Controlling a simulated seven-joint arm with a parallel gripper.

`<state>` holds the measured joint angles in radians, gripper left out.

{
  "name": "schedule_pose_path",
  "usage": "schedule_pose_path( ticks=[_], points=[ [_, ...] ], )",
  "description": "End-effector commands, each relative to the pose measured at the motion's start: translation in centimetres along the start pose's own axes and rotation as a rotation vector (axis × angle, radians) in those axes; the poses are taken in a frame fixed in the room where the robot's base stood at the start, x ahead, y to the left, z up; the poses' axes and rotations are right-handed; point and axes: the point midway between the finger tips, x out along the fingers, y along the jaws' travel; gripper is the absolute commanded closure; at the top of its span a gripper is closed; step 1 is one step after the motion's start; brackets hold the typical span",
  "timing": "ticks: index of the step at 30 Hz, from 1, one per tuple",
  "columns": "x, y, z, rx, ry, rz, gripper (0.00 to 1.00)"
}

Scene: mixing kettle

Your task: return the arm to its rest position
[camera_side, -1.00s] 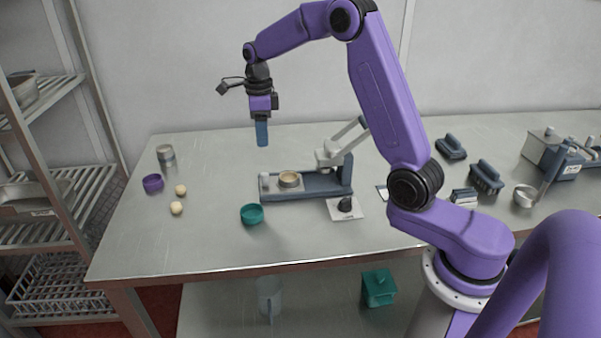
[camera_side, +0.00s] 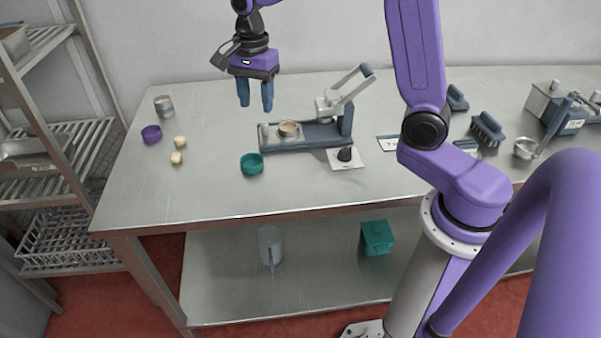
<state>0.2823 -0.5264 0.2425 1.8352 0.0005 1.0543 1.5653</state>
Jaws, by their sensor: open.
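My gripper (camera_side: 255,104) is in the upper middle of the side view. Its two blue fingers point down, are spread apart and have nothing between them. It hangs above the back part of the metal table (camera_side: 200,197), apart from everything on it. My purple arm reaches up from its base at the right, and its upper part is cut off by the top edge of the picture.
A press with a raised lever (camera_side: 318,136) and a round ring (camera_side: 289,129) stands below right of my gripper. Brushes (camera_side: 487,128) lie right.

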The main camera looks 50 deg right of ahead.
Motion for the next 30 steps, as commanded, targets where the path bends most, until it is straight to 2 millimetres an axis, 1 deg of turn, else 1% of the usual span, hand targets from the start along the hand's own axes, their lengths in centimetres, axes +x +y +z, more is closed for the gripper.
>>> schedule_pose_path(
  ticks=[1, 6, 11, 15, 20, 21, 27, 30],
  points=[
    [-0.2, 1.1, 1.0, -0.106, 0.000, -0.002, 0.52],
    [-0.4, 4.8, 4.0, -0.481, -0.001, -0.006, 0.52],
    [-0.4, 8.8, 6.1, -0.834, -0.002, -0.009, 0.52],
    [-0.3, 12.6, 7.5, -1.142, -0.002, -0.012, 0.52],
    [0.0, 17.1, 8.4, -1.495, -0.002, -0.018, 0.52],
    [0.1, 18.3, 8.6, -1.584, -0.002, -0.019, 0.52],
    [0.8, 24.0, 8.7, -2.012, -0.001, -0.026, 0.52],
    [1.1, 26.2, 8.5, -2.190, 0.000, -0.029, 0.52]
  ],
)
